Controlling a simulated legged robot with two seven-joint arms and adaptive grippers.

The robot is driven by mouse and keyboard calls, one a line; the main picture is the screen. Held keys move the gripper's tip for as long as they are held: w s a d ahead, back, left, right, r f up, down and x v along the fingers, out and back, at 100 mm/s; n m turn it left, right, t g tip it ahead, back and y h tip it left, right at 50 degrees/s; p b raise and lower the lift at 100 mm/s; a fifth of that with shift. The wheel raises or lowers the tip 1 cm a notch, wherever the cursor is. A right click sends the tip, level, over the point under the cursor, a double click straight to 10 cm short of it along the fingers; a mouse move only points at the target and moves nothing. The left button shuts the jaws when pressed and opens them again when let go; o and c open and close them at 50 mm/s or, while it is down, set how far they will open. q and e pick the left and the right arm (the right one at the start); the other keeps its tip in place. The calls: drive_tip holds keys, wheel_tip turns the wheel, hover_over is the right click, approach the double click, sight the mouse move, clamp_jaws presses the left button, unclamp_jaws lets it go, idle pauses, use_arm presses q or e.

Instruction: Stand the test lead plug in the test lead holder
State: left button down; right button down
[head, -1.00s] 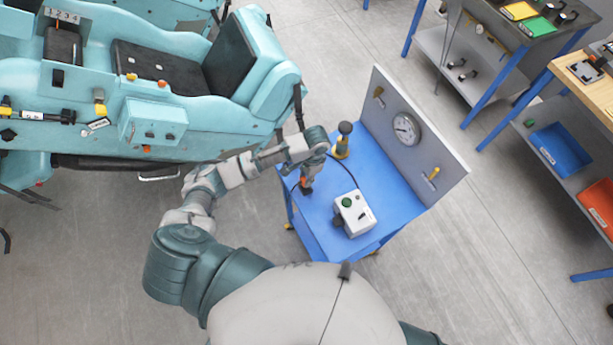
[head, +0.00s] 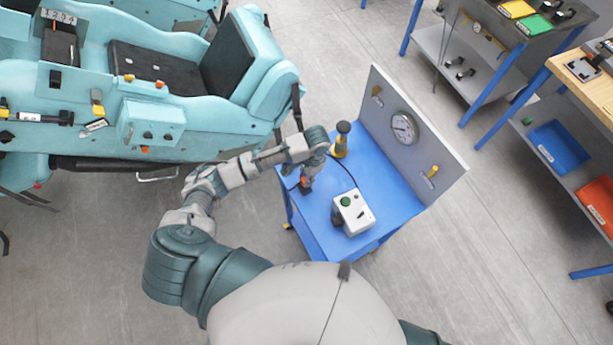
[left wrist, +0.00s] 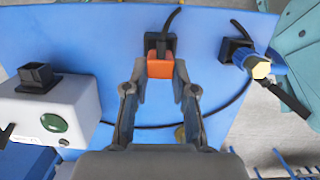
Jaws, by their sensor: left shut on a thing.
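The test lead plug is an orange block (left wrist: 160,67) with a black cable at its far side in the left wrist view. It also shows as a small orange spot (head: 306,178) in the head view. My left gripper (left wrist: 160,88) is shut on it, one finger at each side, low over the blue table. A dark square part (left wrist: 158,42) sits directly behind the plug; I cannot tell whether it is a holder around the plug or part of the lead. Another dark square piece (left wrist: 232,47) lies to its right. My right gripper is out of view.
A yellow-and-black tool (head: 341,138) stands at the back. A grey panel with a gauge (head: 404,127) edges the table.

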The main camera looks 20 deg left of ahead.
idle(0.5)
use_arm(q)
drive_tip(key=shift+f, duration=1.5)
drive_tip(key=c, duration=0.9)
unclamp_jaws()
drive_tip(key=shift+o, duration=0.2)
wheel_tip(320, 180, up, 12)
drive_tip(key=w+d, duration=0.1)
drive_tip(key=shift+w, duration=0.3)
drive_tip(key=shift+f, duration=0.1)
